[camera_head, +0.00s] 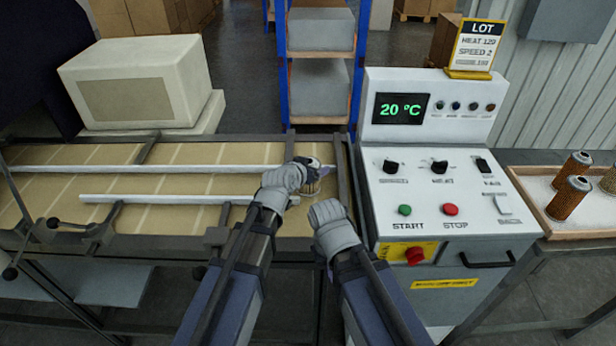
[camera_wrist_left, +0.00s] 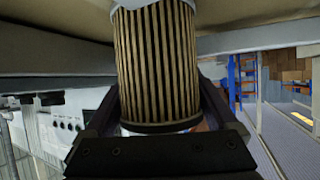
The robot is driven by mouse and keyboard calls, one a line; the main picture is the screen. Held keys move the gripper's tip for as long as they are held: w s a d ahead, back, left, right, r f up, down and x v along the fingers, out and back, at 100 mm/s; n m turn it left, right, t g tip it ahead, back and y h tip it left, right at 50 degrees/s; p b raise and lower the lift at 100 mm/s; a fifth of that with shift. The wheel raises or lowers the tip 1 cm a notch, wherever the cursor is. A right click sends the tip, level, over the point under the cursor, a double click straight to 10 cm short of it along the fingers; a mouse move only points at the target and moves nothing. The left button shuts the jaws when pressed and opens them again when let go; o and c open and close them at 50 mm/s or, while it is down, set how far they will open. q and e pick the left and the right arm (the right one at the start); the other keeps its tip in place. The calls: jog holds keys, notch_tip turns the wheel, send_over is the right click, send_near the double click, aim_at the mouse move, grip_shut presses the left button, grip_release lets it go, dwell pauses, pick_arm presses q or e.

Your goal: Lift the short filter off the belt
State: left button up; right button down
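The short filter (camera_head: 312,187) is at the right end of the belt (camera_head: 160,182). It is partly hidden by my left gripper (camera_head: 300,178). In the left wrist view the pleated tan filter (camera_wrist_left: 157,65) fills the middle, with a pale cap at one end and a dark ring at the other. The dark fingers of my left gripper lie along both its sides, close against it. I cannot tell whether they press on it or whether it touches the belt. My right gripper (camera_head: 328,214) is near the belt's front edge, apart from the filter; its fingers are unclear.
Pale guide rails (camera_head: 180,168) run along the belt. The control cabinet (camera_head: 432,180) stands close on the right, its display reading 20 °C. A large cream box (camera_head: 140,85) stands behind the belt.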

pick_arm(q)
jog(key=c, duration=0.6)
jog(key=shift+r, duration=0.1)
notch_tip(320, 180, up, 10)
jog(key=p, duration=1)
